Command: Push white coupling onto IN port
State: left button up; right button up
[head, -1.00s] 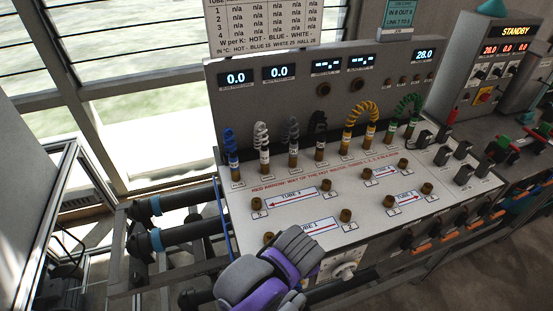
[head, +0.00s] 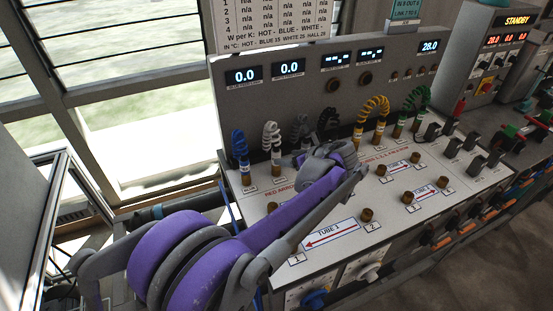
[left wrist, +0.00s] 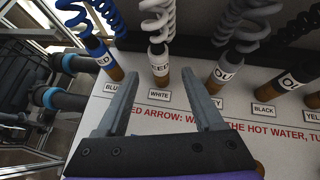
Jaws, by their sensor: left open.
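The white coupling (head: 276,158) stands upright at the back of the sloping panel, below its coiled white hose, between the blue and grey ones. Brass ports (head: 367,214) stand beside the TUBE labels; I cannot read which is IN. My right gripper is not in view.
The blue coupling (left wrist: 108,62) stands close on the left and the grey coupling (left wrist: 222,70) on the right. Yellow (head: 371,118) and green (head: 414,108) coiled hoses stand further right. Black switches (head: 453,147) line the panel's right side. An upright display board (head: 300,98) rises behind.

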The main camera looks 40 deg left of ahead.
aim_at(279, 157)
pick_arm(q)
jog(key=b+x, duration=0.2)
jog(key=x, duration=0.5)
jog(key=shift+a+f, duration=0.1)
jog(key=shift+a, duration=0.15)
grip_shut()
dwell(0.4)
dwell(1.1)
